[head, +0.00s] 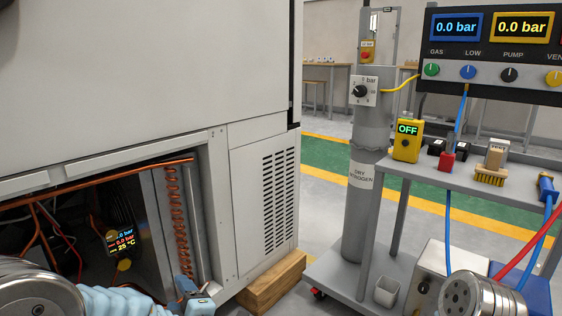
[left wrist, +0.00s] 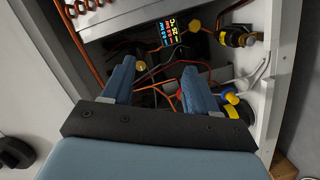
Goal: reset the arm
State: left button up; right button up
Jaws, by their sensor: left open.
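My left arm comes in at the bottom left of the head view. My left gripper (head: 194,293) is at the lower edge of the cabinet's open bay, in front of the copper coil (head: 175,225). In the left wrist view the left gripper (left wrist: 158,72) has its two blue fingers spread apart, with nothing between them. The fingers point into the bay, towards wires and a small lit display (left wrist: 170,30). This display (head: 121,240) also shows in the head view. A metal joint of mine shows at the bottom right; my right gripper is out of view.
The large cabinet (head: 264,195) fills the left, its corner over a wooden block (head: 272,284). A grey cart (head: 475,188) at right carries a yellow meter (head: 407,141), a brush (head: 491,165) and a gauge panel (head: 491,52). A nitrogen cylinder (head: 359,215) stands between. Green floor shows behind.

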pick_arm(q)
jog(key=d+f+m+g+h, duration=0.2)
jog(key=f+m+h, duration=0.15)
jog(key=f, duration=0.45)
jog(key=s+d+f+m+g+h, duration=0.1)
jog(key=f+m+h, duration=0.25)
jog(key=f, duration=0.55)
jog(key=d+f+m+g+h, duration=0.25)
jog(key=f+m, duration=0.25)
jog(key=f, duration=0.3)
jog(key=s+d+f+m+g+h, duration=0.3)
jog(key=s+f+m+g+h, duration=0.3)
jog(key=s+f, duration=0.8)
notch_tip(320, 180, up, 18)
jog(key=s+d+p, duration=0.1)
jog(key=s+p, duration=0.1)
jog(key=p, duration=1.4)
jog(key=shift+m+g+y, duration=0.3)
jog(key=shift+g+y, duration=0.15)
jog(key=shift+s, duration=0.1)
